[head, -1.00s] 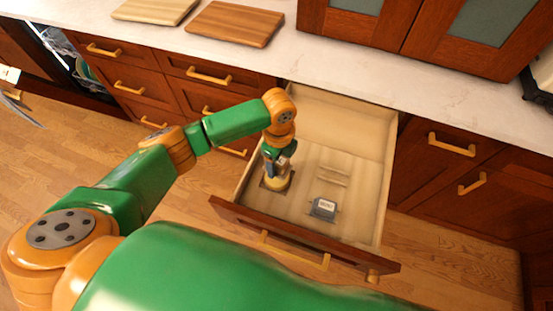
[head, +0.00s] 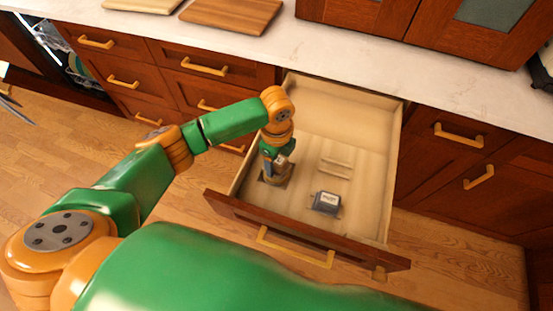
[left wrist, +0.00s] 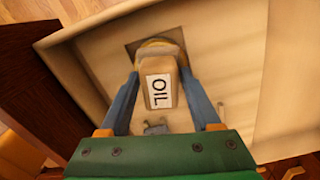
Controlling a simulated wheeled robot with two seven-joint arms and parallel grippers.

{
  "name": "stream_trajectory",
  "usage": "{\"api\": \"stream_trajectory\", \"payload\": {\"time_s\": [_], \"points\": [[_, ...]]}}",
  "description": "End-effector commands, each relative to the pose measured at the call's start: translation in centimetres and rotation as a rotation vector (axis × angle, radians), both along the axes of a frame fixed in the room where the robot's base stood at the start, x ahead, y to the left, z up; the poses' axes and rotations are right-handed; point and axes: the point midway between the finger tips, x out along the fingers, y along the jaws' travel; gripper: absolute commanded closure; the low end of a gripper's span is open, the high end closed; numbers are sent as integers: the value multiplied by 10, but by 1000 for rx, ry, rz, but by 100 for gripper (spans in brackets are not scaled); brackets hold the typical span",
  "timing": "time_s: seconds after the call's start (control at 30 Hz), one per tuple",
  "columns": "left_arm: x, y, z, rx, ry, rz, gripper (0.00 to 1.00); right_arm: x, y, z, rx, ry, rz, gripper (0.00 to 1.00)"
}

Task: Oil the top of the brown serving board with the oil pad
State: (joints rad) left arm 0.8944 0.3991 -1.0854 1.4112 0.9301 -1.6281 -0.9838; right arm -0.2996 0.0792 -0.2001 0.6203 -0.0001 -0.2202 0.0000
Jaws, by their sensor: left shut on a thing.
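The brown serving board (head: 232,12) lies flat on the pale counter, cut off by the top edge of the head view. My left gripper (head: 274,172) reaches down into the open drawer, at its left side. In the left wrist view my left gripper (left wrist: 160,100) has its blue fingers on both sides of the tan oil pad (left wrist: 158,62), which has a white "OIL" label. The gripper is shut on it. The pad is over a dark square on the drawer floor; I cannot tell whether they touch. My right gripper is not in view.
The open drawer (head: 388,165) has walls around my left gripper. A grey block with a white label (head: 326,202) sits in it, right of the gripper. A paler board (head: 142,4) lies left of the brown one. A wooden cabinet (head: 400,25) stands on the counter at right.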

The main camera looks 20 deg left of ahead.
Motion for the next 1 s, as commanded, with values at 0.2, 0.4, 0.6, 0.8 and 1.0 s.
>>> {"api": "stream_trajectory", "payload": {"time_s": [0.2,0.4,0.6,0.8,1.0], "points": [[0,0,-3,0,0,0,81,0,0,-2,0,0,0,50],[0,0,-5,0,0,0,81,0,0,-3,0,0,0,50],[0,0,-8,0,0,0,81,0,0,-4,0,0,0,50],[0,0,-10,0,0,0,81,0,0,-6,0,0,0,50],[0,0,-10,0,0,0,81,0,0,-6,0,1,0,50]]}}
